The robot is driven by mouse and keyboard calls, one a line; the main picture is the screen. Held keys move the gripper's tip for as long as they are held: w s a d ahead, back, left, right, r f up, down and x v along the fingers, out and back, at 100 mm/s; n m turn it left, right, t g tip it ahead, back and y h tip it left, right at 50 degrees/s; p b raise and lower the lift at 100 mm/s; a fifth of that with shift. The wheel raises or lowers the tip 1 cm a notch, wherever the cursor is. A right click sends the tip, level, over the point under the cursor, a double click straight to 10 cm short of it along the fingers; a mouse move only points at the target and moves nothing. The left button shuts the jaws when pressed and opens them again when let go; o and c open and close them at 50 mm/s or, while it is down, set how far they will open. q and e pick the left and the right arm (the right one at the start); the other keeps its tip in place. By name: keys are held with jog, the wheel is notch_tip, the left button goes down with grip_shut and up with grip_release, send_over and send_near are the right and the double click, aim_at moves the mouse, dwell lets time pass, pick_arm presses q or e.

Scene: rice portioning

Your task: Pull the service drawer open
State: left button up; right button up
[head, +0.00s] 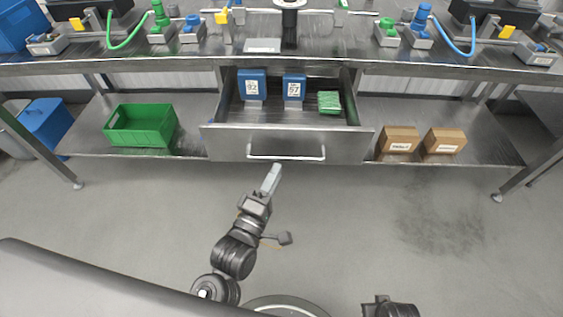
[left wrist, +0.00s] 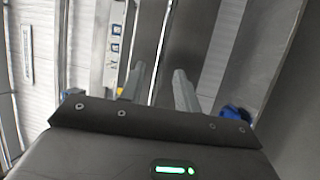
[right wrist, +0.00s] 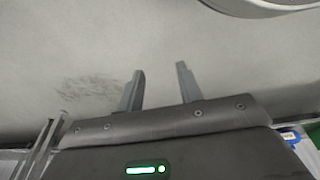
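The service drawer (head: 235,142) under the workbench stands pulled out, its inside showing from above. Its metal bar handle (head: 287,157) runs across the front. Two blue numbered boxes (head: 252,85) and a green-and-white packet (head: 329,102) lie inside. My left gripper (head: 272,178) is just in front of and below the handle. In the left wrist view its fingers (left wrist: 160,88) are apart, with a thin bar visible between or beyond them; contact with the handle cannot be told. My right gripper (right wrist: 158,85) is open and empty, facing bare floor.
A green crate (head: 140,135) stands on the lower shelf left of the drawer, and two cardboard boxes (head: 399,144) stand to its right. Table legs (head: 510,184) stand at both sides. The floor (head: 370,220) in front is clear.

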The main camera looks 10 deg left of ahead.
pick_arm(q)
jog(key=shift+v, duration=2.4)
pick_arm(e)
jog(key=shift+w+r, duration=0.1)
jog(key=shift+r, duration=0.3)
jog(key=shift+d, duration=0.15)
